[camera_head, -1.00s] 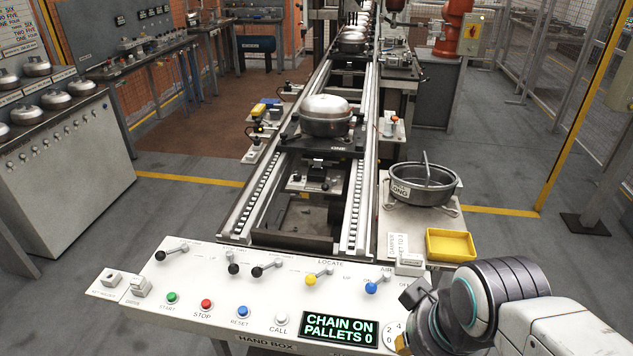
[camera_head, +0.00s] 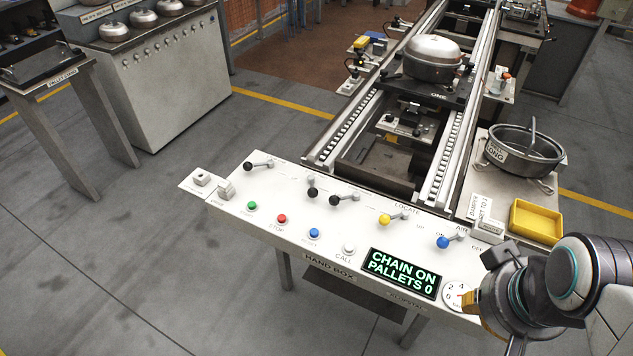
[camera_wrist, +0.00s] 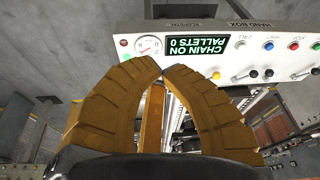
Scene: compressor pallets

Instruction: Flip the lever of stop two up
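The white hand box panel (camera_head: 300,232) carries a row of levers. A black-knobbed lever (camera_head: 248,166) is at the left end, and two black-knobbed levers (camera_head: 313,192) (camera_head: 334,199) stand close together further right. Their small labels are too blurred to tell which is stop two. A yellow-knobbed lever (camera_head: 384,220) is by the word LOCATE, and a blue-knobbed lever (camera_head: 443,242) by AIR. My gripper (camera_head: 469,301) is at the panel's right end, apart from the black levers. In the wrist view its ochre fingers (camera_wrist: 163,68) almost meet at the tips, with nothing held.
Green, red, blue and white buttons (camera_head: 282,218) line the panel's front. The display (camera_head: 402,272) reads CHAIN ON, PALLETS 0. Behind the panel, a pallet with a silver compressor (camera_head: 433,58) sits on the rails. A yellow tray (camera_head: 536,220) and grey pot (camera_head: 524,152) stand at right.

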